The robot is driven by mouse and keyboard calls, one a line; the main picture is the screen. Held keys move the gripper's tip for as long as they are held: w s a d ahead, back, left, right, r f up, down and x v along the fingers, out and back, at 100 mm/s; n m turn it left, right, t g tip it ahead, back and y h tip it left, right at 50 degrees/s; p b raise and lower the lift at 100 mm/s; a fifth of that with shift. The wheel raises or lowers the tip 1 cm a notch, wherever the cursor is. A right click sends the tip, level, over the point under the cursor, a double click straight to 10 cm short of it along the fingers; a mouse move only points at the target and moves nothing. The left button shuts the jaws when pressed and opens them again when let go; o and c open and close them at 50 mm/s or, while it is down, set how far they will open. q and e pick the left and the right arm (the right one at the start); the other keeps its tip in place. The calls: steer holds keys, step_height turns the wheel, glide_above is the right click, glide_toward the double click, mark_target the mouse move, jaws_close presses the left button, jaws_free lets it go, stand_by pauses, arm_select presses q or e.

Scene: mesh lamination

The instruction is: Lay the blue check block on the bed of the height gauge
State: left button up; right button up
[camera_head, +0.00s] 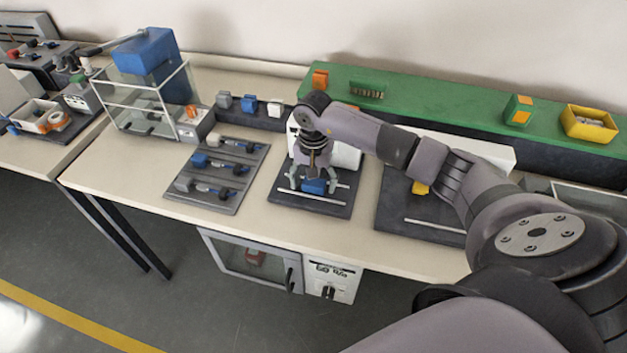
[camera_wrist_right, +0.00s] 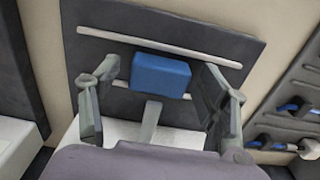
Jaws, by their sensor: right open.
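The blue check block (camera_head: 314,187) sits at the dark bed (camera_head: 282,186) of the height gauge in the head view. In the right wrist view the block (camera_wrist_right: 160,75) lies over the dark bed (camera_wrist_right: 190,22), between two pale strips. It seems to rest there, but its underside is hidden. My right gripper (camera_head: 313,182) is open, with one finger on each side of the block. In the right wrist view there are gaps between the fingers of the gripper (camera_wrist_right: 160,80) and the block. The gauge's white body (camera_head: 345,155) stands behind, partly covered by my arm. My left gripper is out of view.
To the left, a dark rack (camera_head: 218,178) holds several tools. A grey, a blue (camera_head: 249,103) and a white block stand behind it. To the right is another dark plate (camera_head: 395,210) with a yellow piece. A green shelf (camera_head: 440,100) runs along the back.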

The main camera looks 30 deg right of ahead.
mark_target(313, 183)
steer(key=shift+r, duration=0.3)
step_height(313, 183, up, 12)
steer(key=b, duration=0.2)
steer(key=shift+f, duration=0.15)
stand_by(0.8)
steer(key=shift+s+d, duration=0.1)
